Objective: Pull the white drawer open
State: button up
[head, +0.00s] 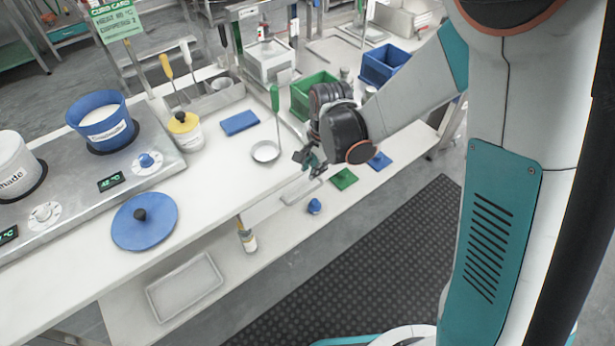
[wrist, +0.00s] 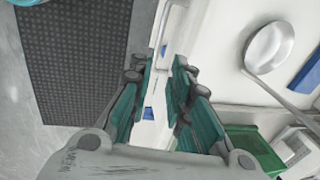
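The white drawer (head: 277,202) sits under the front edge of the white counter, its front partly hidden by my gripper (head: 311,163). A pale bar handle (head: 301,191) shows just below my gripper. I see no clear contact with the handle. The drawer appears closed, though its edges are hard to make out.
The counter (head: 215,165) holds a ladle (head: 265,151), a blue board (head: 240,122) and a green crate (head: 312,92). The floor over the dark mat (head: 350,270) is clear.

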aim_at(307, 193)
jog(key=f+b, duration=0.1)
jog(key=f, duration=0.3)
jog(key=w+a+f+b, duration=0.1)
jog(key=f+b, duration=0.1)
jog(key=f, duration=0.3)
jog(key=w+f+b, duration=0.1)
jog(key=f+b, duration=0.1)
jog(key=f, duration=0.2)
jog(key=shift+a+f, duration=0.25)
jog(key=shift+f, duration=0.05)
grip_shut()
